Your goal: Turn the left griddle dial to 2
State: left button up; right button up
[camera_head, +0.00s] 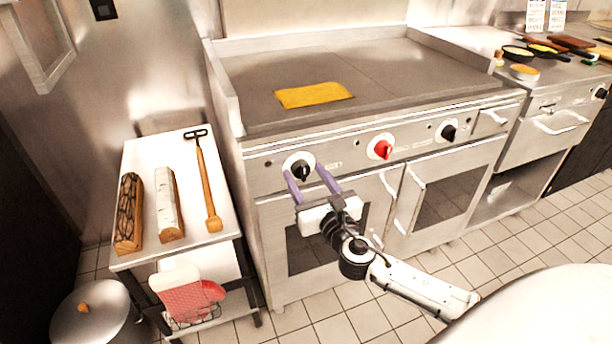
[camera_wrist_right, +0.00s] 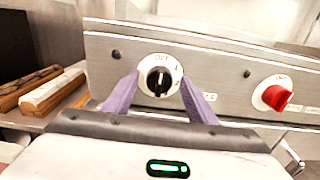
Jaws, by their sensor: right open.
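The left griddle dial (camera_head: 301,171) is a black knob on a white round plate at the left of the griddle's front panel. In the right wrist view the dial (camera_wrist_right: 159,80) stands with its grip about upright, and its plate has markings at the top and right. My right gripper (camera_head: 309,177) is open, with its two purple fingers reaching to either side of the dial. In the right wrist view the fingers of the right gripper (camera_wrist_right: 159,92) flank the knob with gaps; I cannot tell how near the tips are to the panel. My left gripper is not in view.
A red dial (camera_head: 382,147) and another black dial (camera_head: 447,132) sit further right on the panel. A yellow cloth (camera_head: 313,95) lies on the griddle top (camera_head: 385,75). A side table (camera_head: 148,249) at the left holds logs and a long-handled tool. Oven door handles (camera_head: 411,183) project below.

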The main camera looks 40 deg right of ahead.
jog(key=shift+w, duration=0.15)
jog(key=c, duration=1)
jog(key=shift+c, duration=0.2)
